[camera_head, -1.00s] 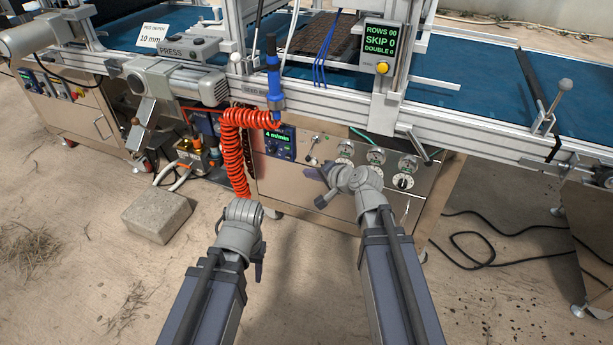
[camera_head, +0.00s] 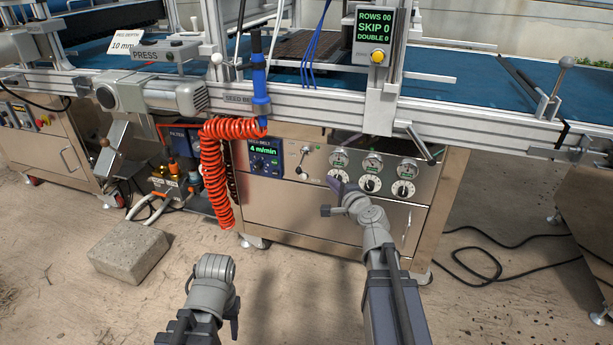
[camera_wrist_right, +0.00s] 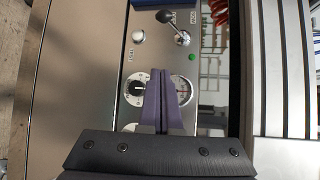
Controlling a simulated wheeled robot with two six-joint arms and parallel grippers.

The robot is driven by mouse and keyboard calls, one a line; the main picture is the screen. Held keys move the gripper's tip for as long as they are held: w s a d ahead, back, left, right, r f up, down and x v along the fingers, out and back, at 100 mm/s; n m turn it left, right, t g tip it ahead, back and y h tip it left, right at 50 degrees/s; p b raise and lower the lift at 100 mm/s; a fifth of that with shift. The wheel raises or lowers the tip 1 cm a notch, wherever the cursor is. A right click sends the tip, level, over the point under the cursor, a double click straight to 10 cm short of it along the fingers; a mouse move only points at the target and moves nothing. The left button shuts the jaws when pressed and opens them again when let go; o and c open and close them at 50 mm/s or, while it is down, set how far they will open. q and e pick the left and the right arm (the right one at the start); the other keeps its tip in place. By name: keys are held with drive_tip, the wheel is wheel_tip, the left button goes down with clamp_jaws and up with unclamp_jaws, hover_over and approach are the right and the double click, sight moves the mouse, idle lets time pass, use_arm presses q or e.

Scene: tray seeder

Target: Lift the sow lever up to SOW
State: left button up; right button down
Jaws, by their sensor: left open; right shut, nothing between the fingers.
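The sow lever (camera_head: 306,149) is a small lever on the steel front panel, just right of the lit belt-speed display. In the right wrist view the lever (camera_wrist_right: 172,26) has a dark ball knob and a metal shaft, with a green lamp close by. My right gripper (camera_head: 337,186) is in front of the panel, lower and to the right of the lever. In the right wrist view its purple fingers (camera_wrist_right: 161,78) are shut and empty, over the dials and apart from the lever. My left gripper (camera_head: 214,268) is open, low in front of the machine; its fingers are mostly hidden.
Dials and gauges (camera_head: 371,172) sit right of the lever. A white knob (camera_wrist_right: 138,37) is beside it. A coiled red hose (camera_head: 214,170) hangs left of the panel. A concrete block (camera_head: 130,250) lies on the floor. The conveyor rail (camera_head: 330,108) runs above.

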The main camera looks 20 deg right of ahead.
sight(301, 163)
drive_tip(key=w, duration=0.3)
drive_tip(key=w+f+b, duration=0.1)
drive_tip(key=w, duration=0.5)
drive_tip(key=shift+w+a+f+b, duration=0.3)
drive_tip(key=shift+f+b, duration=0.1)
drive_tip(key=shift+w+a, duration=0.25)
drive_tip(key=shift+a, duration=0.05)
drive_tip(key=shift+s+a+r+p, duration=0.2)
drive_tip(key=shift+s+a, duration=0.25)
drive_tip(key=shift+a, duration=0.35)
drive_tip(key=shift+s+a+r+p, duration=0.2)
drive_tip(key=shift+s+a, duration=0.25)
drive_tip(key=shift+a, duration=0.35)
drive_tip(key=shift+r, duration=0.1)
